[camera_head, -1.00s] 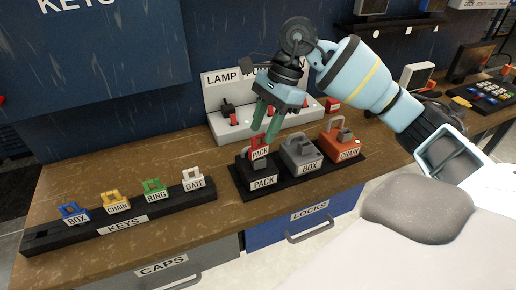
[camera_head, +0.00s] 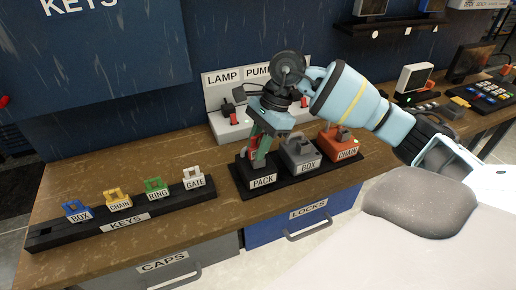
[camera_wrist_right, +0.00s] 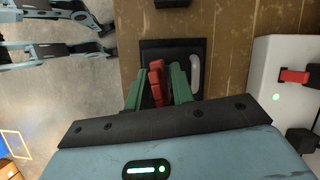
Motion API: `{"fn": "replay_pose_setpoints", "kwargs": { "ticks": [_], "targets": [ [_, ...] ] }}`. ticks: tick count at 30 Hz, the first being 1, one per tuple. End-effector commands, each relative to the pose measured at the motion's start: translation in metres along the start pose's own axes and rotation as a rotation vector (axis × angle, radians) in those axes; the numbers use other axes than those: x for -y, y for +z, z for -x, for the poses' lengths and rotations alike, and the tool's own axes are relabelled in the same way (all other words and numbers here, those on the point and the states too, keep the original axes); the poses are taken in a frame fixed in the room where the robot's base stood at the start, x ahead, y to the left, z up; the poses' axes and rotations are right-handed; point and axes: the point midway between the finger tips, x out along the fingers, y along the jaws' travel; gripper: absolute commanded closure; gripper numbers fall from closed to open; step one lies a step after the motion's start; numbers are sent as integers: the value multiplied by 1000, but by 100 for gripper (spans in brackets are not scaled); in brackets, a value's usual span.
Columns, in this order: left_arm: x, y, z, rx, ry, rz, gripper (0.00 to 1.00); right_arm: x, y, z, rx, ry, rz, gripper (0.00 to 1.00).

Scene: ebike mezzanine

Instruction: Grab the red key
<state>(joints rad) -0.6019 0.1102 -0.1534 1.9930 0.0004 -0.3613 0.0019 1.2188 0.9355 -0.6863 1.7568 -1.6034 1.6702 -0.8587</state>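The red key (camera_head: 252,146) stands at the black PACK lock (camera_head: 262,178), at the left end of the locks' black tray (camera_head: 296,187). My right gripper (camera_head: 258,158) points down over this lock, partly hiding the key in the head view. In the right wrist view the red key (camera_wrist_right: 157,82) is between the two green fingers of my right gripper (camera_wrist_right: 157,92). Narrow gaps show on both sides of the key, so the fingers look open around it. A grey shackle (camera_wrist_right: 195,75) is just right of the fingers. My left gripper is not in the head view.
The grey BOX lock (camera_head: 300,150) and orange CHAIN lock (camera_head: 338,141) stand close to the right. The KEYS rack (camera_head: 75,237) holds blue, yellow, green and white keys at left. The LAMP/PUMP panel (camera_head: 222,100) is behind. Bare bench lies between rack and locks.

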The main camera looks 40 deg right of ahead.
Motion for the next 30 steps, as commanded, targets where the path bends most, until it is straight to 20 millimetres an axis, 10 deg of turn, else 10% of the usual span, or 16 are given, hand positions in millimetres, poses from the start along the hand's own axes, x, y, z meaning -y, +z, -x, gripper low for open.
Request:
{"fn": "replay_pose_setpoints", "kwargs": {
  "ticks": [5, 30],
  "targets": [
    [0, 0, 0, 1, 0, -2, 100, 0, 0, 0, 0, 0, 0, 100],
    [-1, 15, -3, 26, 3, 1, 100, -16, 4, 36, -3, 1, -2, 100]
  ]
}}
